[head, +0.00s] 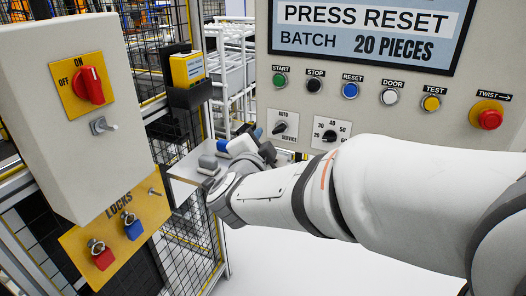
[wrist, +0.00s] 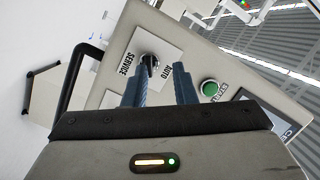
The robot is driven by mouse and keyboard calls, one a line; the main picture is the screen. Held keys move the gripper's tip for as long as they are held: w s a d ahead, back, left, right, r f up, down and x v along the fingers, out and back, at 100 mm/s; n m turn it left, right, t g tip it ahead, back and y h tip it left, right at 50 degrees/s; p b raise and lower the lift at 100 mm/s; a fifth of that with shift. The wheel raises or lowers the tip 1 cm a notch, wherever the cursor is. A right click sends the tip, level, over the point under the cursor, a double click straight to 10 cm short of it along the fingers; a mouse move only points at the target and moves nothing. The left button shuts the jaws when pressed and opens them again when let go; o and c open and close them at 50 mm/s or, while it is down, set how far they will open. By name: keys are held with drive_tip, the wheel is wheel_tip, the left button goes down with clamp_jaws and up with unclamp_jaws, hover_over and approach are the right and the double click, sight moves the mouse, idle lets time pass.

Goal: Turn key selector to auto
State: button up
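The key selector (head: 280,128) is a black knob on a white plate labelled AUTO and SERVICE, on the grey control panel below the start and stop buttons. In the wrist view the selector (wrist: 150,66) lies ahead of my gripper (wrist: 159,72), nearer the left fingertip. The two blue fingers are apart with nothing held between them. Contact with the knob cannot be told. In the head view my gripper (head: 242,143) is to the lower left of the selector, partly hidden by my arm. Which label the knob points to is unclear.
A numbered dial (head: 329,135) sits right of the selector, close to my arm. A green start button (head: 280,80) is above it and shows in the wrist view (wrist: 209,88). A grey shelf (head: 187,172) and a switch box (head: 85,130) stand to the left.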

sight(277, 132)
drive_tip(key=shift+w+d+f+m+h, duration=0.2)
drive_tip(key=shift+w+d+m+h, duration=0.4)
drive_tip(key=shift+w, duration=0.25)
drive_tip(key=shift+w+d+f+m+h, duration=0.15)
drive_tip(key=shift+w+d+m+h, duration=0.25)
drive_tip(key=shift+w+h, duration=0.35)
drive_tip(key=shift+w+d+f+m+h, duration=0.2)
drive_tip(key=shift+w+d+m+h, duration=0.35)
drive_tip(key=shift+w, duration=0.35)
drive_tip(key=shift+w, duration=0.15)
drive_tip(key=shift+c, duration=0.6)
